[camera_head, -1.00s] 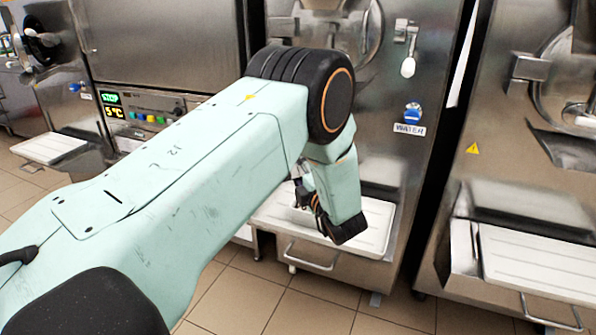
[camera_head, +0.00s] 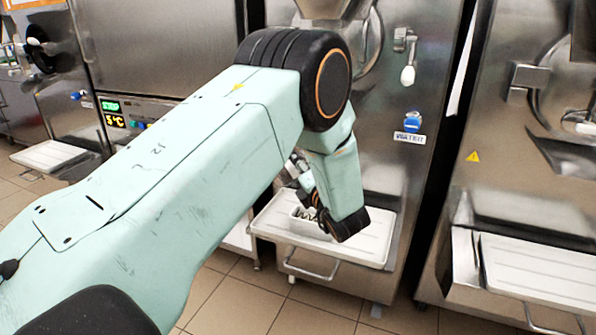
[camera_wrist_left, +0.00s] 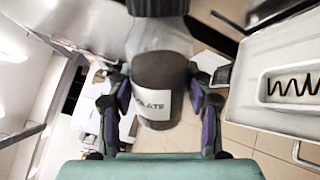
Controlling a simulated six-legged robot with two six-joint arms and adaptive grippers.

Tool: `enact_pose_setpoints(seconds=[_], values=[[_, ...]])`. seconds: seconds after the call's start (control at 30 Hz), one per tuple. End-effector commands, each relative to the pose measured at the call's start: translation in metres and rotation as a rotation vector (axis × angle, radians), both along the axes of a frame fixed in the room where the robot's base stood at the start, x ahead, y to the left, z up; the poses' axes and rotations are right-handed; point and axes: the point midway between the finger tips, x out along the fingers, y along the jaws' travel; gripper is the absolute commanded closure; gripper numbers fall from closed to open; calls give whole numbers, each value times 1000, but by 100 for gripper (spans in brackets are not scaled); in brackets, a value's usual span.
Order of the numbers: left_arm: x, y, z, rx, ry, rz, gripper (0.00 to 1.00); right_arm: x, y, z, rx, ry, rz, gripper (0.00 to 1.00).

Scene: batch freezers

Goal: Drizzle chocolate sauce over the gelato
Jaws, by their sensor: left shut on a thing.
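My left gripper (camera_wrist_left: 164,112) is shut on a dark brown sauce bottle (camera_wrist_left: 158,75) whose white label reads "…OLATE". In the head view, my left gripper (camera_head: 322,212) is largely hidden behind my own arm, beside a small white gelato container (camera_head: 299,224). In the left wrist view, the white container (camera_wrist_left: 265,92) stands on the white tray at the right, with a dark zigzag line of sauce across its pale contents. The bottle is left of it. My right gripper is not in view.
A white tray (camera_head: 372,247) juts out from the middle freezer (camera_head: 385,150), with a metal handle below. Another freezer (camera_head: 520,200) with a tray (camera_head: 540,265) stands at the right. Tiled floor (camera_head: 240,300) is free in front.

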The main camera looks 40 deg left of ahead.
Motion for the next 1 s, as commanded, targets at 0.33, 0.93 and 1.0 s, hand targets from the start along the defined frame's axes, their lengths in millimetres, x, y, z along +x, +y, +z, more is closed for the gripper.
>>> enact_pose_setpoints(seconds=[0.33,0.93,1.0], values=[[1,0,3,-14,-29,0,86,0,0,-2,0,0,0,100],[0,0,24,-187,-327,0,86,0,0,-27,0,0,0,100],[0,0,25,-196,-342,0,86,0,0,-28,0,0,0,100]])
